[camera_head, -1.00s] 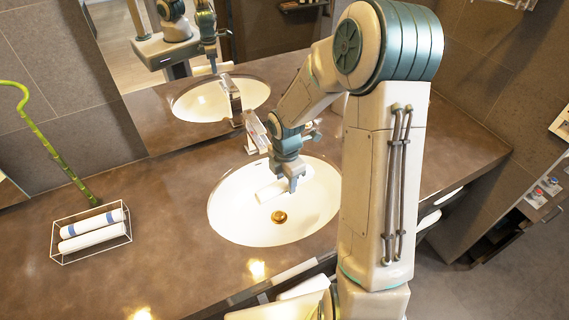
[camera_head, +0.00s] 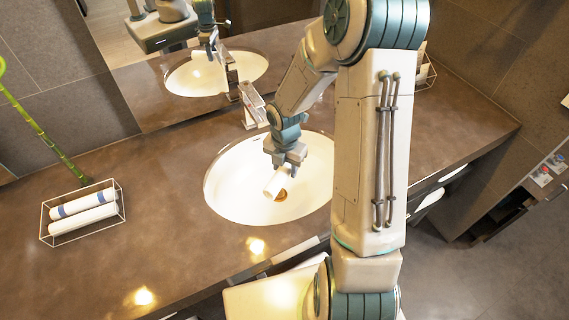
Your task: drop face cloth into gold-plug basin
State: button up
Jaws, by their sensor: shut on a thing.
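My gripper (camera_head: 281,170) points down over the white oval basin (camera_head: 232,190). It is shut on a rolled white face cloth (camera_head: 273,183), which is tilted and overlaps the basin's middle in the picture. The gold plug (camera_head: 281,196) shows partly beside the cloth's lower right end, at the basin's bottom. I cannot tell how far the cloth is above the basin floor. My arm hides the basin's right edge.
A wire basket (camera_head: 122,208) with two rolled cloths, one blue-banded, stands on the brown counter (camera_head: 165,200) at left. A faucet (camera_head: 251,106) rises behind the basin, before the mirror. A green bamboo stalk (camera_head: 45,137) stands behind the basket.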

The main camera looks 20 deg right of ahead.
aim_at(285, 166)
notch_tip(285, 166, down, 8)
jog(key=b, duration=0.6)
jog(key=shift+r, duration=0.1)
jog(key=o, duration=1.1)
notch_tip(285, 166, up, 14)
jog(key=shift+f, duration=0.1)
dwell(0.5)
jog(key=s+r+m+t, duration=0.1)
jog(key=s+r+m, duration=0.2)
jog(key=m, duration=0.6)
jog(key=s+r+m+t, duration=0.1)
jog(key=s+r+m, duration=0.3)
jog(key=s+m, duration=0.4)
jog(key=s+r+m+t, duration=0.1)
jog(key=s+r+m, duration=0.2)
jog(key=s+m, duration=0.3)
jog(key=shift+s+a+r+m, duration=0.1)
jog(key=shift+r+m, duration=0.1)
jog(key=shift+m, duration=0.85)
jog(key=shift+r+m, duration=0.2)
jog(key=shift+m, duration=0.85)
